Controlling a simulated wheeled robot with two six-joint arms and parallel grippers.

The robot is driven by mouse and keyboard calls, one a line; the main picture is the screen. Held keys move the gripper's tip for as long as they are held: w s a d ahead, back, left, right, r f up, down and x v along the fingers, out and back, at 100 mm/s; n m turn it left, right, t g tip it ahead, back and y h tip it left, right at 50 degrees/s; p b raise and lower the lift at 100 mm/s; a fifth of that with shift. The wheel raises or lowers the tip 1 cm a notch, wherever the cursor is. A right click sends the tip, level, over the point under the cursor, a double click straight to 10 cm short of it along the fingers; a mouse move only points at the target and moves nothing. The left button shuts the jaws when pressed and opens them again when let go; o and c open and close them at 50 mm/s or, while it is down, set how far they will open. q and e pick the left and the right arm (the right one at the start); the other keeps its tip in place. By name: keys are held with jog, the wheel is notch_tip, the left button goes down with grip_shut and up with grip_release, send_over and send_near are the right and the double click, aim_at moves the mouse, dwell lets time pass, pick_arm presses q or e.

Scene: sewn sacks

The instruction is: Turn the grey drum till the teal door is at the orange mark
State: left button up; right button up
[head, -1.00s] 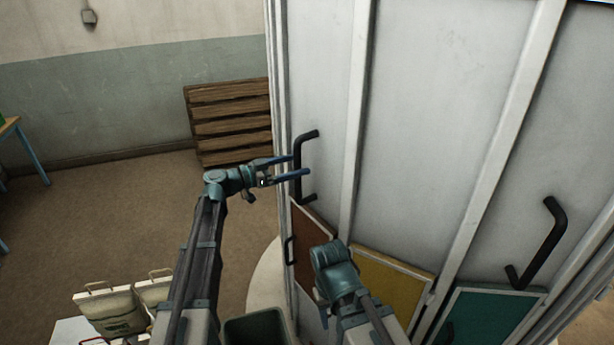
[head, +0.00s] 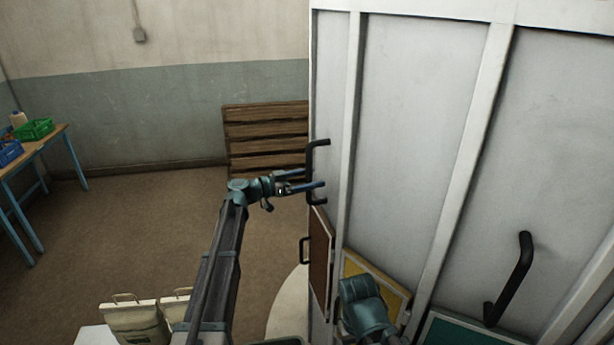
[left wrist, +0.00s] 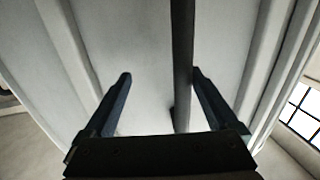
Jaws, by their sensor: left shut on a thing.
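The tall grey drum (head: 425,120) fills the right of the head view, with pale upright ribs. Its teal door (head: 468,334) shows low at the right, cut by the bottom edge. A yellow door (head: 385,274) and a brown door (head: 320,257) sit further left. My left gripper (head: 306,179) is at the black handle (head: 319,143) near the drum's left edge, shut on it. In the left wrist view the handle's bar (left wrist: 182,60) stands between the fingers, nearer the right one. My right arm is in front of the yellow door; its gripper is not visible. I see no orange mark.
Another black handle (head: 517,272) is on the drum at right. Wooden pallets (head: 265,140) lean on the back wall. A blue-legged table (head: 40,150) with a green crate (head: 35,130) stands at left. Sacks (head: 135,320) are at the bottom. The floor between is clear.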

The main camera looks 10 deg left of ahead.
pick_arm(q)
jog(key=shift+s+d+r, duration=0.15)
jog(key=shift+s, duration=0.4)
jog(key=w+a+v, duration=0.1)
jog(key=v, duration=1.2)
jog(key=shift+w+a, duration=0.15)
jog(key=shift+w, duration=0.15)
